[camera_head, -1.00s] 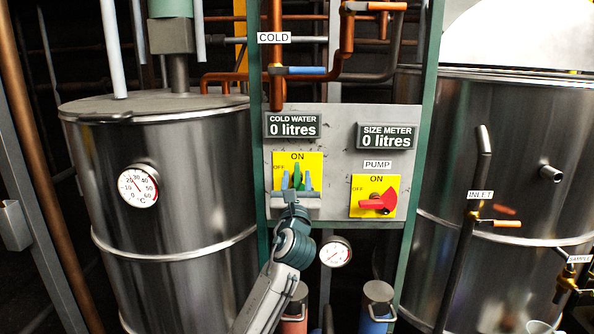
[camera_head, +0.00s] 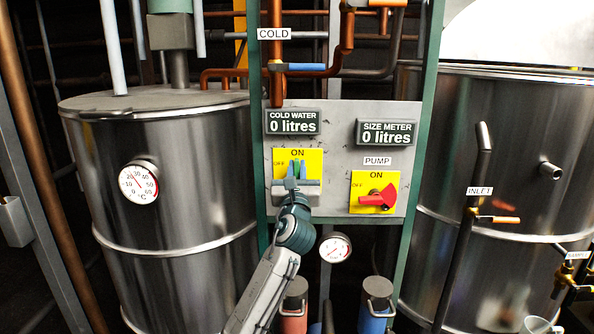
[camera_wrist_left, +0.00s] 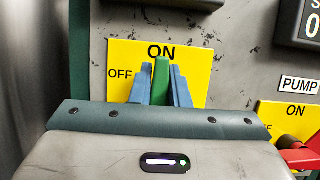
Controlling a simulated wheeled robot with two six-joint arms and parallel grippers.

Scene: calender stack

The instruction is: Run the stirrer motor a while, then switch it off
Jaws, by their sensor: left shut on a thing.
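The stirrer switch is a green handle (camera_wrist_left: 161,80) on a yellow ON/OFF plate (camera_wrist_left: 117,58), on the left of the grey panel. My left gripper (camera_head: 296,170) is shut on this handle, with a blue finger on each side. In the left wrist view the handle stands upright, pointing at ON. The handle's lower part is hidden behind my gripper. The stirrer motor (camera_head: 170,7) is only partly in view above the left steel tank (camera_head: 190,180). My right gripper is not in view.
A red PUMP switch (camera_head: 378,198) on its own yellow plate is close on the right, its handle turned toward OFF. Above are the COLD WATER display (camera_head: 293,122) and SIZE METER display (camera_head: 386,132), both reading 0 litres. Green posts (camera_head: 418,150) flank the panel.

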